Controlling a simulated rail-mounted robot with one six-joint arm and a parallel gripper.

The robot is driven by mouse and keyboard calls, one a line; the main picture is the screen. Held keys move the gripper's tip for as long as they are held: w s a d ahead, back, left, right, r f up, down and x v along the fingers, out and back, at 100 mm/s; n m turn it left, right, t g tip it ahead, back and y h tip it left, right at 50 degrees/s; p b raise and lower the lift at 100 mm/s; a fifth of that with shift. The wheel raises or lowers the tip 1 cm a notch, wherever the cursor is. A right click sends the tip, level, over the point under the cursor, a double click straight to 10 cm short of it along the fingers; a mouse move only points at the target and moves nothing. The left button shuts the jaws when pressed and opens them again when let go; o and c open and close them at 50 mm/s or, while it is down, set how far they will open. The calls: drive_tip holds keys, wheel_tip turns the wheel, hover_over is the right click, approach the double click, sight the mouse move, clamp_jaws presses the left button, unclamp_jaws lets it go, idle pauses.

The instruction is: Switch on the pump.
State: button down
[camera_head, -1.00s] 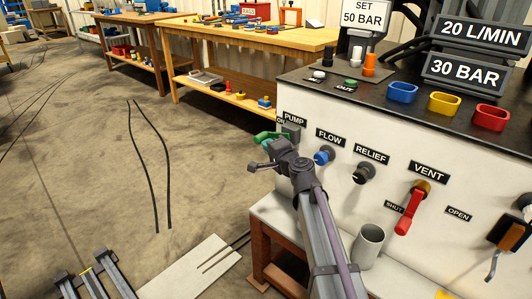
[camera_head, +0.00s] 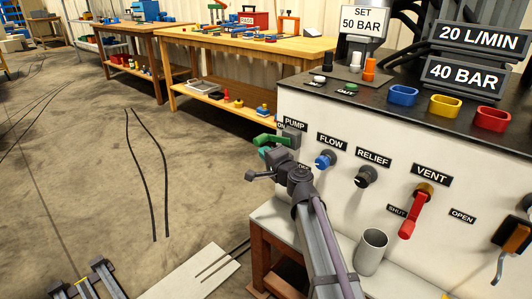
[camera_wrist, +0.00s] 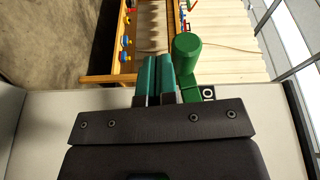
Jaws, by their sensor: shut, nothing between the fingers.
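The pump switch is a green lever (camera_head: 270,139) on a grey base under the PUMP label (camera_head: 294,123), at the panel's left end. A small ON label (camera_head: 281,126) is beside it, partly hidden. My gripper (camera_head: 268,153) is shut and empty, just below the lever. In the wrist view, my teal fingertips (camera_wrist: 156,75) are together, left of the lever's round green knob (camera_wrist: 187,57). I cannot tell whether they touch. The displays read 20 L/MIN (camera_head: 480,37) and 40 BAR (camera_head: 463,74).
Right of the pump are the blue flow knob (camera_head: 325,160), black relief knob (camera_head: 366,176) and red vent lever (camera_head: 415,213), which hangs down toward SHUT. A grey cup (camera_head: 371,252) stands on the ledge below. Open floor lies to the left.

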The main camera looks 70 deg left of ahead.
drive_tip(key=w+d+f+b, duration=0.2)
drive_tip(key=w+d+f, duration=0.1)
drive_tip(key=d, duration=0.9)
drive_tip(key=shift+d+f+b, duration=0.15)
drive_tip(key=shift+b, duration=0.2)
drive_tip(key=shift+w, duration=0.1)
